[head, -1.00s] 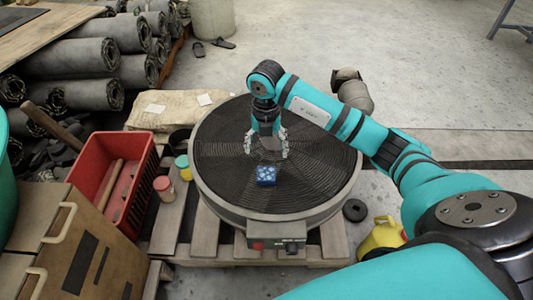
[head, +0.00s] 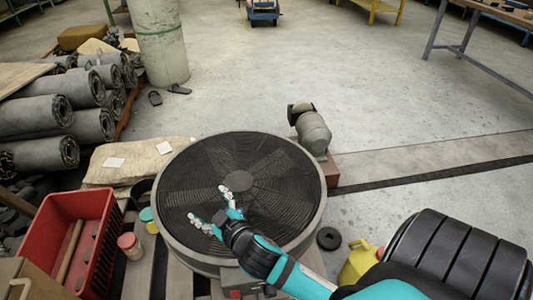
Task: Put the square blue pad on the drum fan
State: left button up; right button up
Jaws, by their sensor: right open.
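The drum fan (head: 278,170) lies flat, with its round dark grille facing up, in the lower middle of the head view. My right gripper (head: 209,204) is over the left-front part of the grille, its two fingers spread apart with nothing between them. My right arm reaches in from the lower right and covers the front part of the fan. My left gripper is not in view.
A red crate (head: 55,222) and small jars (head: 130,244) stand left of the fan. A grey motor (head: 314,130) is behind it at right. A black ring (head: 329,238) and a yellow can (head: 358,263) lie to the right. Rolled sheets (head: 35,112) fill the left. The floor behind is open.

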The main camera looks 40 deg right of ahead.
jog(key=s+f+g, duration=0.2)
jog(key=s+f, duration=0.1)
jog(key=s, duration=0.1)
jog(key=s+f+m+g, duration=0.1)
jog(key=s+f+g, duration=0.1)
jog(key=s+f, duration=0.2)
jog(key=s+d+f+m+g, duration=0.1)
jog(key=s+f+g, duration=0.2)
jog(key=f, duration=0.1)
jog(key=shift+s, duration=0.4)
jog(key=s+a+f+g+y, duration=0.1)
jog(key=s+a+f+g, duration=0.1)
jog(key=s, duration=0.8)
jog(key=f+g, duration=0.1)
jog(key=g, duration=0.1)
jog(key=shift+f+g, duration=0.3)
jog(key=shift+f, duration=0.1)
jog(key=shift+d, duration=0.1)
